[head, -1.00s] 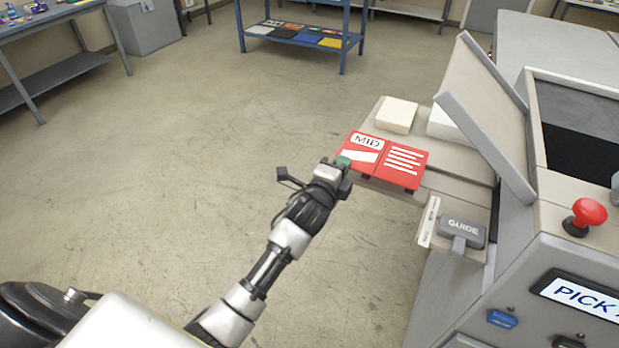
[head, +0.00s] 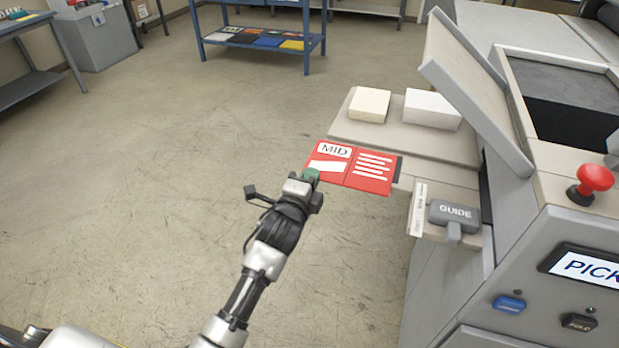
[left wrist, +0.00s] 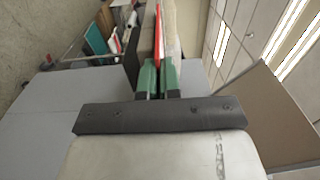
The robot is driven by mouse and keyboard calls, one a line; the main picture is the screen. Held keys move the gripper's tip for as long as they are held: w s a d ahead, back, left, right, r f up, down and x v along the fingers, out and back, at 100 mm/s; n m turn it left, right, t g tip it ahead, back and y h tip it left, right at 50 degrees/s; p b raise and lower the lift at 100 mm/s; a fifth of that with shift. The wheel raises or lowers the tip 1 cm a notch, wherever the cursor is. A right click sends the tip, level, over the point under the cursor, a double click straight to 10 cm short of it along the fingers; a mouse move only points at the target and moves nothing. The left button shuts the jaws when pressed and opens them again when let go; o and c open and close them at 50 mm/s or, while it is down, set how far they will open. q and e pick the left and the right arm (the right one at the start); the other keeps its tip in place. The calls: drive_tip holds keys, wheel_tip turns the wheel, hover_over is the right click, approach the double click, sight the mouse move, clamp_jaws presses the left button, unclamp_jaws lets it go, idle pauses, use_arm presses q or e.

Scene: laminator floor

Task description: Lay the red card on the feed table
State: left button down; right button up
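The red card (head: 372,176), printed "MID" with white blocks and lines, is at the near left edge of the beige feed table (head: 400,140). My left gripper (head: 312,178) is shut on the card's left edge. In the left wrist view the green fingertips (left wrist: 157,78) close on the card (left wrist: 158,40), which shows edge-on as a thin red strip. The card's right part overlaps the table in the head view; whether it touches the surface I cannot tell. My right gripper is not in view.
A cream block (head: 369,106) and a white block (head: 432,109) sit at the back of the feed table. The grey guide (head: 453,215) stands at its near right. A raised panel (head: 474,85) and a red button (head: 595,178) are on the machine. Open floor lies left.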

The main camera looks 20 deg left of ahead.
use_arm(q)
drive_tip(key=shift+f, duration=0.25)
drive_tip(key=c, duration=1.3)
unclamp_jaws()
drive_tip(key=shift+w, duration=0.1)
drive_tip(key=shift+c, duration=0.2)
drive_tip(key=shift+r, duration=0.1)
drive_tip(key=shift+r, duration=0.2)
drive_tip(key=s+b, duration=0.1)
drive_tip(key=s, duration=1.1)
drive_tip(key=shift+a, duration=0.4)
drive_tip(key=shift+f, duration=0.1)
